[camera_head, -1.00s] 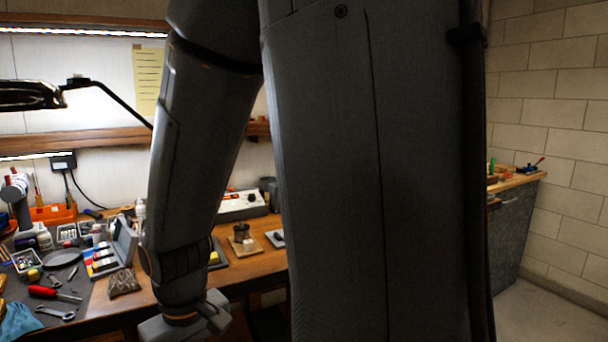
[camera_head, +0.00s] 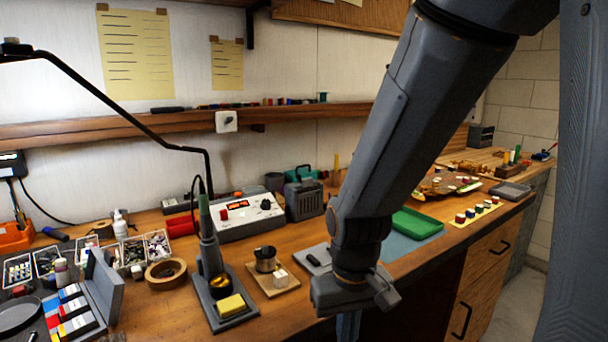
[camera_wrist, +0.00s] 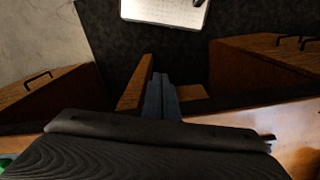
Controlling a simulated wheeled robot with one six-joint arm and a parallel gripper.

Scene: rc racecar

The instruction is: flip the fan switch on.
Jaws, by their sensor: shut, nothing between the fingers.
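A small white box with a dark spot on its face (camera_head: 227,121) is fixed at the front edge of the wall shelf; it may be the fan switch, but I cannot be sure or read its position. A dark grey boxy unit with a handle (camera_head: 304,200) stands at the back of the bench; I cannot tell whether it is the fan. My gripper (camera_head: 348,328) hangs low in front of the bench edge, far from both, its fingertips cut off by the frame. In the wrist view my gripper (camera_wrist: 160,80) points down, its two blue-grey fingers together and empty.
The wooden bench (camera_head: 190,325) holds a soldering iron stand (camera_head: 222,300), a control box (camera_head: 240,218), a tape roll (camera_head: 166,272) and a green tray (camera_head: 416,223). A black lamp arm (camera_head: 120,103) crosses at left. The wrist view shows wooden drawers (camera_wrist: 45,95) and dark floor.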

